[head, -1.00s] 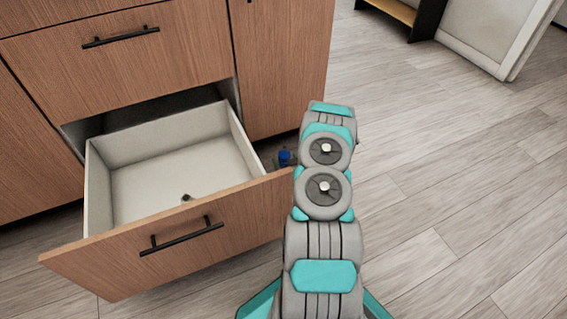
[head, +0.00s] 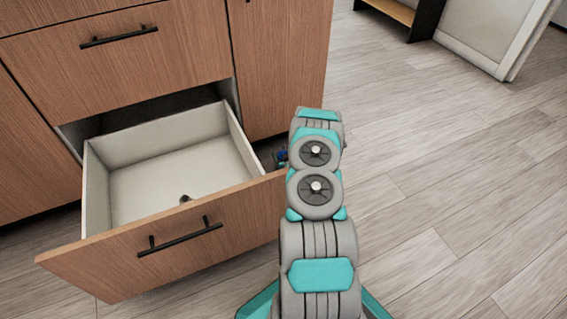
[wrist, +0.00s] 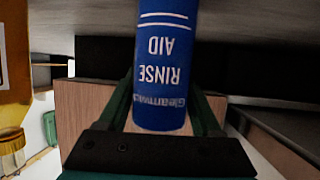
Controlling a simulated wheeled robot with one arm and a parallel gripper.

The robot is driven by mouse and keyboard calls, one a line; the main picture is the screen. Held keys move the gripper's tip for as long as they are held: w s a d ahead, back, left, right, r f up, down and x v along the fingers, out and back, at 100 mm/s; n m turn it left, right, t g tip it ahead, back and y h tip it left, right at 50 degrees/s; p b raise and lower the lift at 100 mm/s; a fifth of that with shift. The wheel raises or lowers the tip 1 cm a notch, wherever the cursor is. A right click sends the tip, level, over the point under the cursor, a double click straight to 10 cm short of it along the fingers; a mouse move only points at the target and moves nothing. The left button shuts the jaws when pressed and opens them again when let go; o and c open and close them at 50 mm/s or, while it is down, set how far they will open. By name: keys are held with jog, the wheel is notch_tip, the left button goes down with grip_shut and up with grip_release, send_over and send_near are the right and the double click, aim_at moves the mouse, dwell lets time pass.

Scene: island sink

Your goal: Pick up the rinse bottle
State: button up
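The rinse bottle (wrist: 165,60) is a blue cylinder whose white "RINSE AID" lettering reads upside down in the wrist view. It runs down from the top edge of that view to just in front of my gripper's dark palm. My gripper (wrist: 165,108) has one green finger on each side of the bottle, close to its edges. The fingertips are partly hidden behind the bottle, so I cannot tell whether they press on it. In the head view a small patch of blue and green (head: 281,155) shows beside my arm at the drawer's right; my arm hides the rest.
An open, pale-lined drawer (head: 103,195) with a wooden front juts out left of my arm, with a small dark object (head: 185,198) inside. The floor (head: 450,190) at the right is clear.

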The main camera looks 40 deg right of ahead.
grip_shut()
dwell(0.3)
jog(key=shift+r, duration=0.1)
